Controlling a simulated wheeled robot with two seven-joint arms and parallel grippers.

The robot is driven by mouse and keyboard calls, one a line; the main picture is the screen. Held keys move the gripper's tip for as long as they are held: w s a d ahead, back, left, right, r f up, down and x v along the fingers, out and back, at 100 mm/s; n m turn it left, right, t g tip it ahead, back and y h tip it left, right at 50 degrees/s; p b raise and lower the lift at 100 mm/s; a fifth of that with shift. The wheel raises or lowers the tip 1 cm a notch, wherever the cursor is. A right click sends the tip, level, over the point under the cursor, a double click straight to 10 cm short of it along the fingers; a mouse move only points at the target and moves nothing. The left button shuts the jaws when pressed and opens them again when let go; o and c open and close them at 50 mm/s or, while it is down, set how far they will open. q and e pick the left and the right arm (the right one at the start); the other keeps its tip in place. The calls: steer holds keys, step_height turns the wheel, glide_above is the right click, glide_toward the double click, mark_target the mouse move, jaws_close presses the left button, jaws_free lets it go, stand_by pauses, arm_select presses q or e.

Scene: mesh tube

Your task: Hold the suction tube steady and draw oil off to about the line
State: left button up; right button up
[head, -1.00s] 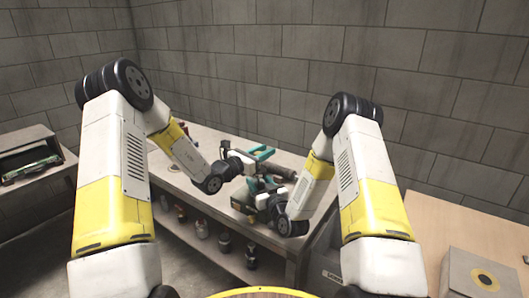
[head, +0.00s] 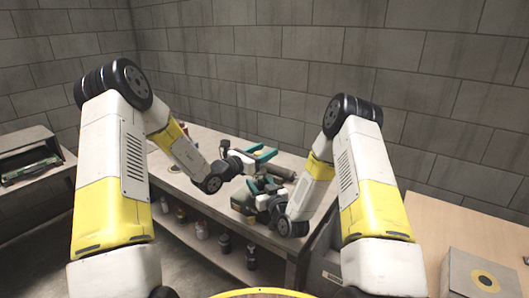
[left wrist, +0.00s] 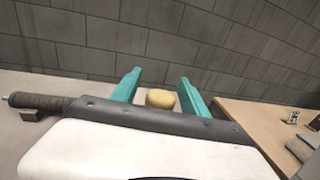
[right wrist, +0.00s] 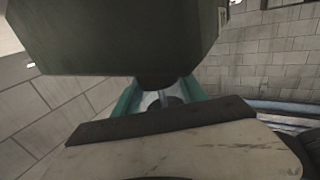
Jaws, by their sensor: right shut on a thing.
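My left gripper (head: 266,153) is above the bench, its teal fingers wide apart in the left wrist view (left wrist: 160,86). A yellow rounded thing (left wrist: 160,98) shows between those fingers, with a gap on each side. My right gripper (head: 252,186) is lower and nearer, its teal fingers on either side of a pale slim piece (right wrist: 163,97) in the right wrist view. A large dark greenish body (right wrist: 120,40) fills the top of that view and hides much. I cannot tell which piece is the suction tube; no oil or line is visible.
The bench (head: 215,185) runs along the wall, with several bottles on its lower shelf (head: 235,262). A dark cylinder (head: 281,172) lies on the bench behind the grippers. A wooden table (head: 440,215) with a box (head: 483,275) stands at right.

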arm_select(q)
steer(key=v, duration=1.2)
stand_by(1.2)
arm_select(e)
steer(key=o, duration=1.6)
